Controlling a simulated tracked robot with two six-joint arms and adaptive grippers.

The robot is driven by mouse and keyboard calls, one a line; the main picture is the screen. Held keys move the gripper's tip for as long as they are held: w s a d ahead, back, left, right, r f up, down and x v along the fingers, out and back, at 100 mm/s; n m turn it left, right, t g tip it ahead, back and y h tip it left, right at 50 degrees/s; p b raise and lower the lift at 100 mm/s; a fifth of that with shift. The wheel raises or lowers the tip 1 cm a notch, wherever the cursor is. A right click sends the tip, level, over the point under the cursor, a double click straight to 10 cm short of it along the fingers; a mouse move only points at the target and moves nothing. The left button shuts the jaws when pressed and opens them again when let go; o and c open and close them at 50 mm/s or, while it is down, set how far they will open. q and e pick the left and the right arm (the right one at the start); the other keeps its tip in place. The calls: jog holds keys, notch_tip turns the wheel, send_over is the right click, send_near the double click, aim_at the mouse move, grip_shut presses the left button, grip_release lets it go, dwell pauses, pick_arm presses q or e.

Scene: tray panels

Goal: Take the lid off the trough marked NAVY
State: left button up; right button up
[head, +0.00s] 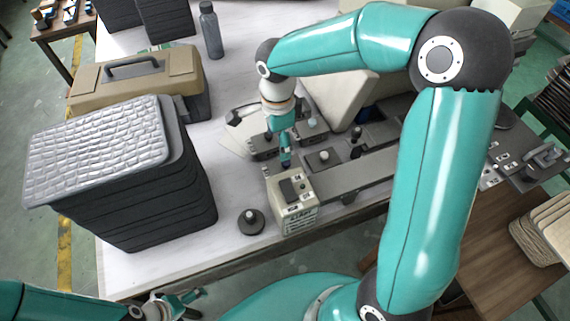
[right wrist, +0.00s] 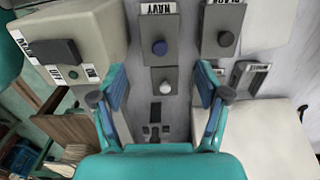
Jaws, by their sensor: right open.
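In the right wrist view the label NAVY (right wrist: 158,8) sits at the end of a grey trough lid (right wrist: 148,30) with a dark blue knob (right wrist: 160,47). The lid lies ahead of the fingertips. My right gripper (right wrist: 162,85) is open, its fingers apart on either side of a white knob (right wrist: 165,87) on a darker grey piece. Nothing shows held. In the head view my right gripper (head: 286,158) points down over the tray panels. I cannot tell which trough there is NAVY. My left gripper (head: 178,303) is at the bottom left, partly seen.
A beige switch box (head: 298,218) stands close to the right gripper; a round black knobbed piece (head: 251,221) is on the table. A BLACK-labelled lid (right wrist: 222,38) adjoins NAVY. Stacked dark trays (head: 150,205), a toolbox (head: 135,80) and a bottle (head: 211,32) stand left.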

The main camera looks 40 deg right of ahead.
send_over(281, 169)
notch_tip(281, 169, down, 6)
jog(key=shift+w+a+r, duration=0.1)
jog(key=shift+w+r, duration=0.05)
jog(key=shift+r, duration=0.1)
notch_tip(281, 169, down, 4)
jog(key=shift+f+p, duration=0.1)
jog(key=shift+p, duration=0.85)
jog(key=shift+f, duration=0.65)
jog(key=c, duration=0.7)
